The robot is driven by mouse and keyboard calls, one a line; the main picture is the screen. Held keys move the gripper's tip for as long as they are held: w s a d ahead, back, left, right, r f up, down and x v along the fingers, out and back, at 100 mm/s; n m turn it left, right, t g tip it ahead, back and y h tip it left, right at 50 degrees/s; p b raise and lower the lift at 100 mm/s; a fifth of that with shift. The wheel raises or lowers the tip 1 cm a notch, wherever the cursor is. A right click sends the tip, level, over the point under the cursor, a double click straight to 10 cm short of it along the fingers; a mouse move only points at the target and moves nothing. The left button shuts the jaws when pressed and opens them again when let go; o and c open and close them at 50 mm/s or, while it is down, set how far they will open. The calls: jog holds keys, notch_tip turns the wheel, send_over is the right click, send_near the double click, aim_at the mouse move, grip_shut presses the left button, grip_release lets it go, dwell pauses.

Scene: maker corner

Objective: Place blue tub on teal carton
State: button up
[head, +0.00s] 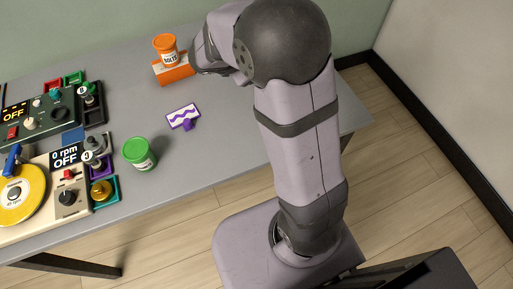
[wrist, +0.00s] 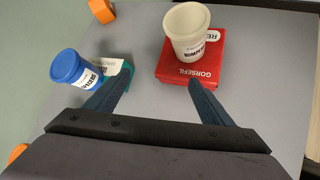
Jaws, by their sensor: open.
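In the wrist view the blue tub (wrist: 68,67), with a white label, is at the left, outside my left finger. The teal carton (wrist: 127,74), with a white label, is right beside it; my left finger partly covers the carton. I cannot tell whether tub and carton touch. In the head view the arm hides the gripper's fingers, and neither the blue tub nor the teal carton shows.
A cream tub (wrist: 188,38) stands on a red carton (wrist: 205,72) beyond my right finger. In the head view an orange tub (head: 165,45) stands on an orange carton (head: 174,73).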

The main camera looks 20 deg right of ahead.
jog(key=s+f+m+g+y, duration=0.1)
jog(key=s+m, duration=0.2)
jog(key=s, duration=0.1)
jog(key=s+f+m+g, duration=0.1)
jog(key=s+m, duration=0.2)
jog(key=s, duration=0.2)
jog(key=s+a+f+m+g+y, duration=0.1)
jog(key=s+f+m+g, duration=0.1)
jog(key=s, duration=0.3)
jog(key=shift+a+f+m+y, duration=0.1)
jog(key=shift+m+y, duration=0.2)
jog(key=shift+m, duration=0.5)
jog(key=s+a+m, duration=0.1)
jog(key=s, duration=0.1)
jog(key=s+a+f+m+g+y, duration=0.1)
jog(key=s+m, duration=0.1)
jog(key=s+a+m+y, duration=0.1)
jog(key=s, duration=0.1)
jog(key=shift+f, duration=0.3)
jog(key=s+a+m+y, duration=0.1)
jog(key=m, duration=0.1)
jog(key=s+a+m+y, duration=0.1)
jog(key=s+a+m, duration=0.1)
jog(key=s+a+f+m+g, duration=0.1)
jog(key=s+m, duration=0.1)
jog(key=shift+s+a+y, duration=0.15)
jog(key=shift+a+y, duration=0.25)
notch_tip(320, 180, up, 12)
jog(key=p, duration=1.2)
